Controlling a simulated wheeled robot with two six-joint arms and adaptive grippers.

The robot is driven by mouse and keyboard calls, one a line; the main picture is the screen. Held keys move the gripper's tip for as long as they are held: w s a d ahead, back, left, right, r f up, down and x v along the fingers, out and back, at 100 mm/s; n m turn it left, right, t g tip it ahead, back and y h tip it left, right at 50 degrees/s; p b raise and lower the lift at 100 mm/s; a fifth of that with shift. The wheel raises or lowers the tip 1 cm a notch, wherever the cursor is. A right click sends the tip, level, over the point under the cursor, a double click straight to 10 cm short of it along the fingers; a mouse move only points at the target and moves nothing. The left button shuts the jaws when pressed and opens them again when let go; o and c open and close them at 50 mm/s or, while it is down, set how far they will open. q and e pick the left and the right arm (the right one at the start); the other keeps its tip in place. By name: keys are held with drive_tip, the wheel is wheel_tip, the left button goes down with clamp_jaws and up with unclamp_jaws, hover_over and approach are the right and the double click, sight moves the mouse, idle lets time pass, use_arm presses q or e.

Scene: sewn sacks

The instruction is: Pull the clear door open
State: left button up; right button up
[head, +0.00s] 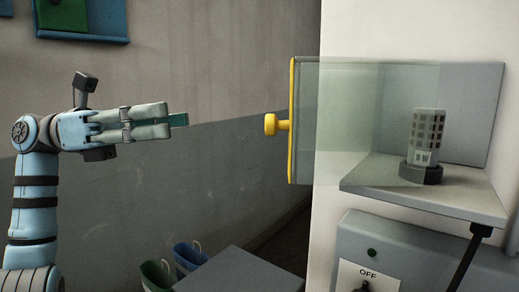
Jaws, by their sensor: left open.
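The clear door (345,120) is a see-through panel with a yellow edge strip (292,150) on its left side. A yellow knob (271,125) sticks out to the left from that strip. The panel stands in front of a grey shelf unit (425,200) on the pale wall. My left gripper (180,119) is open, at about the knob's height. It points right toward the knob and is apart from it, with a clear gap between. My right gripper is not in view.
A grey cylinder with dark openings (426,138) stands on the shelf behind the panel. Below is a grey box with an OFF label (368,273). A grey tabletop (245,272) and blue and green bins (188,256) are low in the middle. The space between gripper and knob is free.

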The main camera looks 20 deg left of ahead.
use_arm(q)
drive_tip(key=d+m+y, duration=0.1)
drive_tip(key=d, duration=1.3)
drive_tip(key=shift+w+p, duration=0.3)
drive_tip(key=shift+p, duration=0.05)
drive_tip(key=shift+a, duration=0.1)
drive_tip(key=shift+w, duration=0.1)
drive_tip(key=shift+c, duration=0.7)
drive_tip(key=shift+r, duration=0.1)
clamp_jaws()
